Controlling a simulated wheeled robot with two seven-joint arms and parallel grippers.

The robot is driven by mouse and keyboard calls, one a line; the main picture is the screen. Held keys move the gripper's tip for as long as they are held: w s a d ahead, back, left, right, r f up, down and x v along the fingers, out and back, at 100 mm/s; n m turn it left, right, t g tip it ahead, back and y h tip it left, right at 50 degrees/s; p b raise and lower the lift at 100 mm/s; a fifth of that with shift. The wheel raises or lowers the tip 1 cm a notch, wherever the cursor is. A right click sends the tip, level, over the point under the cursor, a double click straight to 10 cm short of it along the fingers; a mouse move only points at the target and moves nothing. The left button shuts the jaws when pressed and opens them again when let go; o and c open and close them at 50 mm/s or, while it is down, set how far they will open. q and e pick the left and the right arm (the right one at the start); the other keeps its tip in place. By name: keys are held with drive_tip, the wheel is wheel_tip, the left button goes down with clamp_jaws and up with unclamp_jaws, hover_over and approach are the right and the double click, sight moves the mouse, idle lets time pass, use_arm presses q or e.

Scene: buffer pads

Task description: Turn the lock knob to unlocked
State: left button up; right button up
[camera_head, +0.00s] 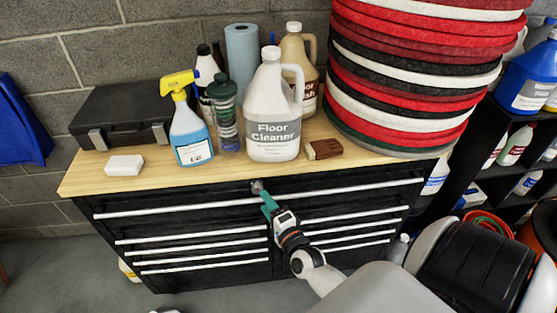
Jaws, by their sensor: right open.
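The lock knob (257,186) is a small grey round piece at the top middle of the black tool cabinet (190,192), just under the wooden top. My right gripper (264,198) reaches up to it from below and right, with its teal fingers pointing at the knob. The fingertips are at or very close to the knob and partly overlap it in the picture. The jaws are open. I cannot tell whether they touch the knob or which way it is turned. My left gripper is not in view.
The wooden top (240,172) holds a floor cleaner jug (272,115), a spray bottle (188,130), a brush (323,149), a white block (124,164), a black case (120,115) and a tall stack of pads (410,75). White drawer handles (185,207) cross the front. Shelves stand right.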

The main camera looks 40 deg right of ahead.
drive_tip(key=s+a+b, duration=0.1)
drive_tip(key=s, duration=0.6)
drive_tip(key=shift+s, duration=0.25)
drive_tip(key=shift+a, duration=0.1)
